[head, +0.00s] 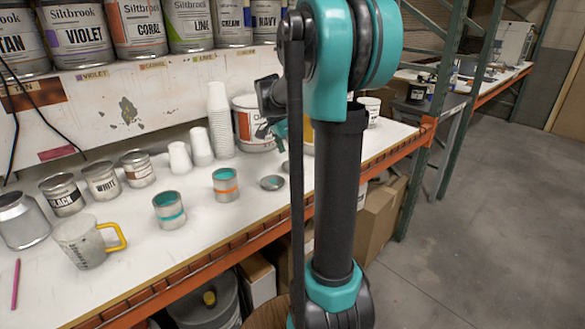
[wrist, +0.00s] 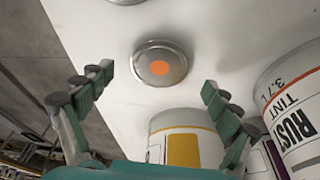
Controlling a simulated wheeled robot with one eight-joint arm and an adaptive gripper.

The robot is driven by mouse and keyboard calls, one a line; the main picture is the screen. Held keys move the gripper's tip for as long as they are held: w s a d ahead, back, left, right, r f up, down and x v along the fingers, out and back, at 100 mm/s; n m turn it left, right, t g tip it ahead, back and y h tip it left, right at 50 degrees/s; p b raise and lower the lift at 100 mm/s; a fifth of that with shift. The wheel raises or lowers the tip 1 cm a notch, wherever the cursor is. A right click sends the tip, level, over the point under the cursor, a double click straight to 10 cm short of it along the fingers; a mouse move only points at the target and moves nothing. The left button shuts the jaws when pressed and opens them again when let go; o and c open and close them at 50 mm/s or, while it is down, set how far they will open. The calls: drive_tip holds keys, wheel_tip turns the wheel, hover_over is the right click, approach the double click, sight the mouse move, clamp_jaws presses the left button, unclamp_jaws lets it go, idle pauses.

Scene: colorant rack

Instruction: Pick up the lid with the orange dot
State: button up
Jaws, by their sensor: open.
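The lid with the orange dot (wrist: 160,63) lies flat on the white bench top in the wrist view, a round grey metal disc with the dot at its centre. My gripper (wrist: 158,80) is open and empty, its two green fingers spread to either side of the lid and apart from it. Part of a second lid (wrist: 125,1) shows at the top edge. In the head view a grey lid (head: 271,182) lies on the bench, with no dot visible on it. My arm hides most of the gripper there.
A large rust tint can (wrist: 292,110) and a can with a yellow label (wrist: 186,145) stand near my right finger.

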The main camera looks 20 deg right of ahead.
sight(292, 167)
drive_tip(key=shift+x, duration=1.25)
drive_tip(key=c, duration=0.8)
